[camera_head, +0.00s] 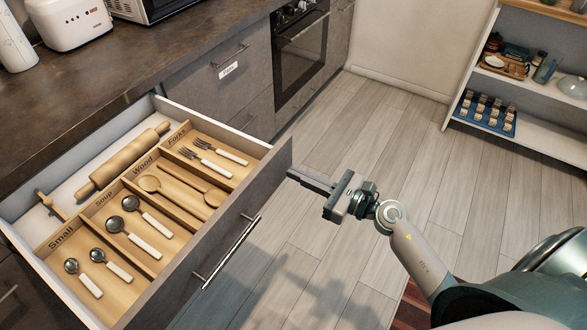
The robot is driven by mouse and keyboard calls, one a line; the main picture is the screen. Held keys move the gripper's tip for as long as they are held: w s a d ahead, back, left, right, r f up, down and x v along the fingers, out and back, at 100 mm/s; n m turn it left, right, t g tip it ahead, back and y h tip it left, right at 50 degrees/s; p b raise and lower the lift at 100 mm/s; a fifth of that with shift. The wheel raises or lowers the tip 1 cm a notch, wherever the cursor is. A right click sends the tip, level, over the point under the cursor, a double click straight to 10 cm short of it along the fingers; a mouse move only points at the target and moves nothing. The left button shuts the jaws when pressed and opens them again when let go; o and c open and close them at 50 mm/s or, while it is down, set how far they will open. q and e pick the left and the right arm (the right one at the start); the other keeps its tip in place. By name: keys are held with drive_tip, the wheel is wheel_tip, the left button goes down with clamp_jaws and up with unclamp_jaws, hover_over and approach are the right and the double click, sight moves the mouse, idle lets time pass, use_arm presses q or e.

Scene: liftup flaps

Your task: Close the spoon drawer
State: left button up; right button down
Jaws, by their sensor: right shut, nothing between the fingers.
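The spoon drawer (225,230) is pulled far out from the counter in the head view. Its wooden organizer has compartments marked Small, Soup, Wood and Forks, holding metal spoons, wooden spoons (150,183) and forks (213,153). A rolling pin (123,160) lies behind them. The drawer's bar handle (228,253) is on its front face. My right gripper (291,174) is shut and empty, its fingertips pointing left at the far end of the drawer front. I cannot tell whether they touch it. My left gripper is not in view.
A dark countertop (150,62) with a white toaster (68,22) is above the drawer. Another closed drawer (225,70) and an oven (300,55) stand beyond. A shelf (520,85) with dishes and jars is at the right. The floor between is clear.

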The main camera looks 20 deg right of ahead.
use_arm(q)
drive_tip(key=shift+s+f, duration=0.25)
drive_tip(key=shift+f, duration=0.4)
use_arm(e)
drive_tip(key=shift+x, duration=0.95)
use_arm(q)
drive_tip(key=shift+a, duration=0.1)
use_arm(e)
drive_tip(key=shift+w, duration=0.1)
